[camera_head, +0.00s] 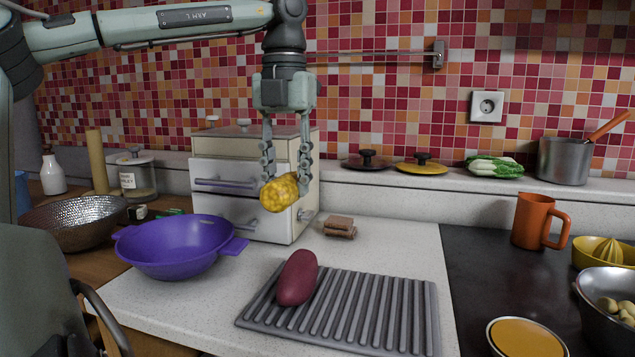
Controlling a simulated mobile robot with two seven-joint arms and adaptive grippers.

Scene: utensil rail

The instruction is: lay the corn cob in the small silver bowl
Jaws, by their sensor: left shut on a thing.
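My left gripper (286,174) points down in the middle of the view, shut on the yellow corn cob (279,195). The cob is held in the air, in front of the cream drawer box and above the pale counter. A silver bowl (590,312) is cut off by the right edge and holds several pale round things. A wider hammered metal bowl (72,223) stands at the far left. I cannot tell for sure which is the small silver bowl. My right gripper is not in view.
A purple pan (180,247) stands left of centre. A grey ribbed tray (400,308) bears a dark red sweet potato (297,278). The drawer box (245,226) stands behind the cob. An orange jug (538,222) and an orange-topped round dish (524,339) are at the right.

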